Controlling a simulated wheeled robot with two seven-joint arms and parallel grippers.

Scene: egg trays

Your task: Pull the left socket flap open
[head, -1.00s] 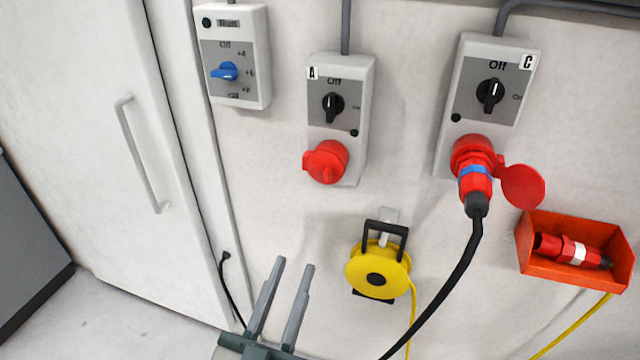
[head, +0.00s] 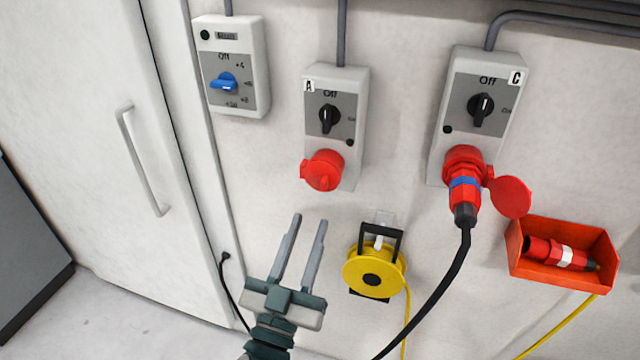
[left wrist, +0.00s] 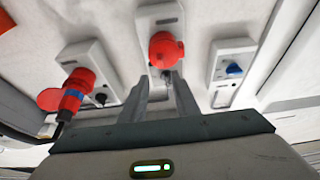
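The left socket is on the grey box marked A (head: 347,130), under its black switch. Its round red flap (head: 322,170) is closed over it and also shows in the left wrist view (left wrist: 165,50). My left gripper (head: 307,218) is below and a little left of the flap in the head view, its two fingers pointing up, parted and empty. In the left wrist view the fingers (left wrist: 162,80) point at the red flap, with a gap between them. They do not appear to hold it. My right gripper is not in view.
Box C (head: 477,105) at the right has a red plug (head: 463,195) in its socket, its flap (head: 511,197) hanging open and a black cable running down. A yellow reel (head: 373,275) hangs below box A. An orange bin (head: 565,270) holds a loose red plug. A blue-knobbed box (head: 231,65) is at upper left.

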